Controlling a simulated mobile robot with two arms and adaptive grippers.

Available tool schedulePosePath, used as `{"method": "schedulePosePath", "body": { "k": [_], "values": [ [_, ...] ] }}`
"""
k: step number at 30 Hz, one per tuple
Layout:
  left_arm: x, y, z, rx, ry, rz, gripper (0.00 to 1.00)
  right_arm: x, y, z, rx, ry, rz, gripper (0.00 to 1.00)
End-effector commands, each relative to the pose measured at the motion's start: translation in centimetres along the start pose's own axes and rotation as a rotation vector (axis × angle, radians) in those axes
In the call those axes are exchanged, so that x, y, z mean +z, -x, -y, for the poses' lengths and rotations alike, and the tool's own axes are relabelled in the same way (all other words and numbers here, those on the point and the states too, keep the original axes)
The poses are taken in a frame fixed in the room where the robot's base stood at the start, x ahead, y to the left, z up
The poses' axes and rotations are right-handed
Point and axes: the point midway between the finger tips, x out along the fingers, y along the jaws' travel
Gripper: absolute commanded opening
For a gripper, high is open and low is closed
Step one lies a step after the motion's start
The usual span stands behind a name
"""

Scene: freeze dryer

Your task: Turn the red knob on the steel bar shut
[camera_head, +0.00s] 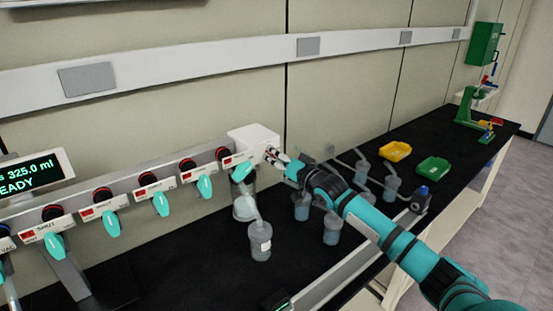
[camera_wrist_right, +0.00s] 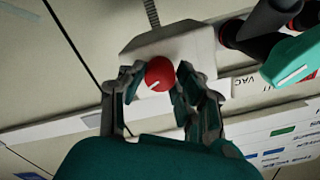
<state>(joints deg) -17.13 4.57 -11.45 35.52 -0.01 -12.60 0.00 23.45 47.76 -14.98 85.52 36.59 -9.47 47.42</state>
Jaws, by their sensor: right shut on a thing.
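The red knob (camera_wrist_right: 160,72) with a white mark sits on a pale block (camera_wrist_right: 185,42) in the right wrist view. My right gripper (camera_wrist_right: 157,82) is shut on it, with one finger on each side. In the head view my right gripper (camera_head: 277,157) reaches the white block (camera_head: 255,139) at the right end of the steel bar (camera_head: 134,179). The knob cannot be made out clearly there, behind the fingers. My left gripper is not in view.
Several teal valve handles (camera_head: 205,187) hang along the bar. Yellow (camera_head: 395,151) and green (camera_head: 433,169) bins stand farther right.

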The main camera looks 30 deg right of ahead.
Motion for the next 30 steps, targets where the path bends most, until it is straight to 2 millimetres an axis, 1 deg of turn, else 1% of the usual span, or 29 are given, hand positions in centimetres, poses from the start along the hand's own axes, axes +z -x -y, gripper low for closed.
{"method": "schedulePosePath", "body": {
  "k": [10,30],
  "values": [
    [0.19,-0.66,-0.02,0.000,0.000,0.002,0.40,0.08,0.01,-0.06,0.001,0.332,0.001,0.00],
    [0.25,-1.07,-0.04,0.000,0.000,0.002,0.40,0.09,0.02,-0.03,0.000,0.945,0.002,0.00]
  ]
}}
